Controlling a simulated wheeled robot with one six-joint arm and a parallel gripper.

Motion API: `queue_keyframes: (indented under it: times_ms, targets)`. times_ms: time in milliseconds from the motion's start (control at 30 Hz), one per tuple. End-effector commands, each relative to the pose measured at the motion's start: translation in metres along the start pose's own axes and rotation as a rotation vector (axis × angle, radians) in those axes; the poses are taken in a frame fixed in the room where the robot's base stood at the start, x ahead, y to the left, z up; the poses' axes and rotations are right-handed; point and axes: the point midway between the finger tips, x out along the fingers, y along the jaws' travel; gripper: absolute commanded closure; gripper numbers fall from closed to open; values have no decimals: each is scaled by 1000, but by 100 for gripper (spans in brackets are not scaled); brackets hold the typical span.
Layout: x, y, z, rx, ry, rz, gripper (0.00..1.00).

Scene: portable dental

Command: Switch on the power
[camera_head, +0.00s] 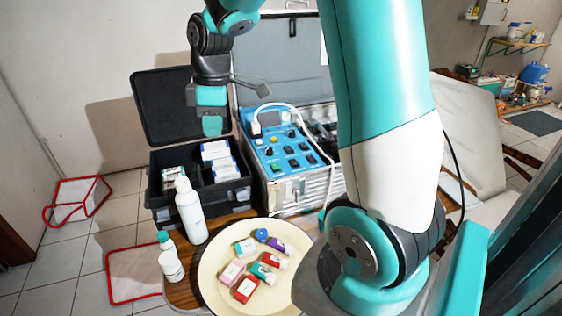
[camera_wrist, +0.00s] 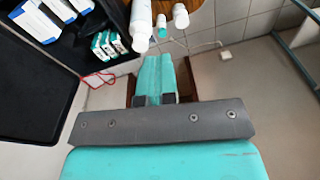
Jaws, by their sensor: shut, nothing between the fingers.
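A portable dental unit with a blue control panel (camera_head: 283,143) stands on the table in the middle of the head view. Its panel carries several dark switches, a few coloured knobs and a white plug with a cable at the upper left. I cannot tell from the picture which switch is the power. My gripper (camera_head: 212,126) hangs pointing down, left of the panel and above the black box. It is shut and empty, apart from the panel. In the wrist view the closed teal fingers (camera_wrist: 155,75) show, and the panel is out of view.
An open black box (camera_head: 161,190) with cartons stands left of the unit. White bottles (camera_head: 190,212) and a round tray (camera_head: 220,296) with small boxes are in front. The unit's raised lid (camera_head: 283,60) stands behind. My arm covers the unit's right side.

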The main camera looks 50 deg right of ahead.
Motion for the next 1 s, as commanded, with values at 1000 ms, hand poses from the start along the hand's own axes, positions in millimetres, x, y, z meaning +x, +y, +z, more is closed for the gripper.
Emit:
queue_keyframes:
  times_ms: [1000]
  targets:
    - [56, 145, 165, -155, -128, -42, 100]
